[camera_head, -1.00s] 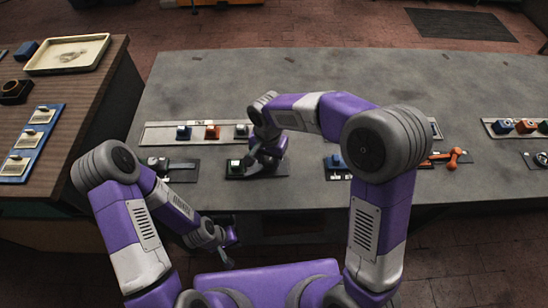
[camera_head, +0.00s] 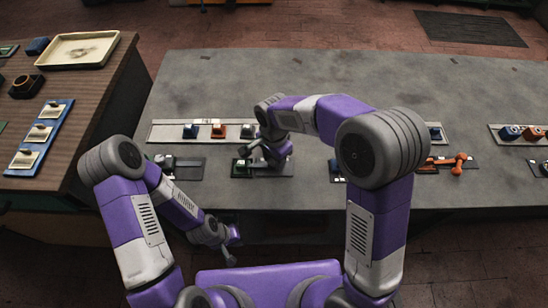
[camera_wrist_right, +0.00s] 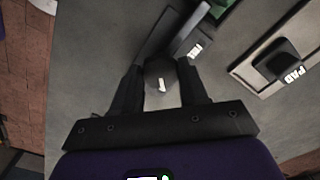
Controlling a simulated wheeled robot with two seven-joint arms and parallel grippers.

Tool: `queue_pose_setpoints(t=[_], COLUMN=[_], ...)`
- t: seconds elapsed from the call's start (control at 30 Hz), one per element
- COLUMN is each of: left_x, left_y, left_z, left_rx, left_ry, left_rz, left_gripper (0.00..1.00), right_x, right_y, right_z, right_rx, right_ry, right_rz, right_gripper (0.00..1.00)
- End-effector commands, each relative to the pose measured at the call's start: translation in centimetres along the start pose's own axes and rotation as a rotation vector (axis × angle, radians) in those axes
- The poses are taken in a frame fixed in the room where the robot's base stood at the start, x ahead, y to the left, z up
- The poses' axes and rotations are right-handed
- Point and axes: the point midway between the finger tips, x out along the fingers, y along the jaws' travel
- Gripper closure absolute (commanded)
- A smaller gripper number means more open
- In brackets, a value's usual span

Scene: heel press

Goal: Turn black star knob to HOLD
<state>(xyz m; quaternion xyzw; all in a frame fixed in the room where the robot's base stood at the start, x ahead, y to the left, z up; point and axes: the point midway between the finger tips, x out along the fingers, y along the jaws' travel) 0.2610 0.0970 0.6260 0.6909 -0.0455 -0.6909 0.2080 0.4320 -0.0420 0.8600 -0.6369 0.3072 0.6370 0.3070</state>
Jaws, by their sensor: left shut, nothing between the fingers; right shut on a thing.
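A dark round knob (camera_wrist_right: 160,72) with a small white mark sits between the fingers of my right gripper (camera_wrist_right: 163,88) in the right wrist view. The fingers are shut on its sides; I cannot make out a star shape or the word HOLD. In the head view my right gripper (camera_head: 262,158) is down at a dark base plate (camera_head: 283,170) with a green part (camera_head: 241,166), and it hides the knob there. My left gripper (camera_head: 230,254) is shut and empty, low in front of the table's front edge, away from the plate.
Behind the plate lies a pale strip (camera_head: 165,132) with blue and orange blocks. Another dark plate (camera_head: 188,170) is to the left. An orange dumbbell-shaped part (camera_head: 459,163) lies to the right. The grey table (camera_head: 330,80) is clear at the back.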

Motion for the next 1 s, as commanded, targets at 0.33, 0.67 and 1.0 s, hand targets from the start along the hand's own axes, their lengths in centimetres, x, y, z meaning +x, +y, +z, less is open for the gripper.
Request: queue_pose_setpoints(t=[0.33, 0.67, 1.0], left_x=[0.0, 0.0, -1.7], left_y=[0.0, 0.0, 0.6], left_z=[0.0, 0.0, 0.1], left_rx=[0.0, 0.0, 0.0], left_ry=[0.0, 0.0, 0.0], left_rz=[0.0, 0.0, 0.0], left_gripper=[1.0, 1.0, 1.0], right_x=[-0.1, -0.1, -5.2], right_y=[-0.1, 0.0, -0.1], right_z=[-0.1, 0.0, -0.1], right_rx=[0.002, 0.0, 0.001], right_ry=[0.001, 0.0, 0.001], right_rz=[-0.004, -0.001, -0.005], right_gripper=[0.38, 0.31, 0.31])
